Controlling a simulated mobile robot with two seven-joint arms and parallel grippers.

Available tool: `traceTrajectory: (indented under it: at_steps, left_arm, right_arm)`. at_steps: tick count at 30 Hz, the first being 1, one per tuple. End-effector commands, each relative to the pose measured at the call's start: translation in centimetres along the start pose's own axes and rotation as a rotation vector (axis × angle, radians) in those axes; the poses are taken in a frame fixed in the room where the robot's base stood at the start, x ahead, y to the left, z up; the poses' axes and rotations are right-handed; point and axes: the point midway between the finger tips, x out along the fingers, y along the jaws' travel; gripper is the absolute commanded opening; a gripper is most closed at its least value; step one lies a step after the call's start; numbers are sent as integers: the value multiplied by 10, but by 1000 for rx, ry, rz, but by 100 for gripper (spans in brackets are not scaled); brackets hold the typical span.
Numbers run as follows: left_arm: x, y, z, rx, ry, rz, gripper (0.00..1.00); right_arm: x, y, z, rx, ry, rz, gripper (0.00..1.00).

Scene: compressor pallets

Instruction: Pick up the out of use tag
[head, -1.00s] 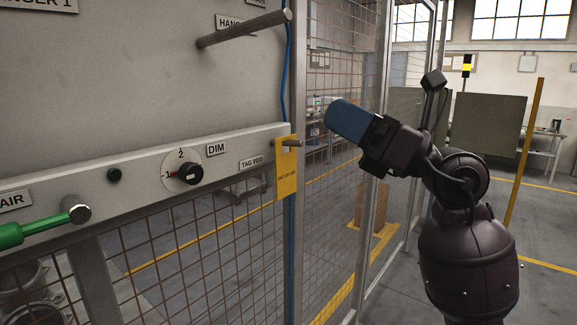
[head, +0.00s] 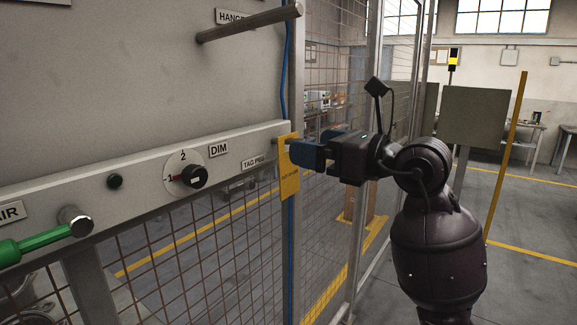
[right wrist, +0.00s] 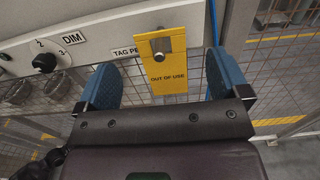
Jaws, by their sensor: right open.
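The yellow out of use tag (head: 289,180) hangs upright from the tag peg at the right end of the grey panel rail. My right gripper (head: 305,153) is just right of the tag's upper part in the head view. In the right wrist view its blue fingers (right wrist: 160,82) are apart, one on each side of the tag, with gaps between. My left gripper is not in view.
The rail carries a black selector knob (head: 193,177) marked DIM and a green handle (head: 35,243) at the left. A long hanger rod (head: 248,24) sticks out above. A blue cable (head: 286,80) and wire mesh fence (head: 200,240) lie behind the tag.

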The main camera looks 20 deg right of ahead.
Motion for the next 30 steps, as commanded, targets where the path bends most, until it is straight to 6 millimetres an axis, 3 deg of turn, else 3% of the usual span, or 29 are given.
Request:
traceTrajectory:
  at_steps: [13, 23, 30]
  left_arm:
    - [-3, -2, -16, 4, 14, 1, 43]
    - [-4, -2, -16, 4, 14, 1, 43]
    - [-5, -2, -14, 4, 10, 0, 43]
  right_arm:
    - [48, 0, -1, 3, 0, 2, 94]
    - [54, 0, -2, 1, 1, 1, 94]
    - [53, 0, -2, 1, 1, 1, 57]
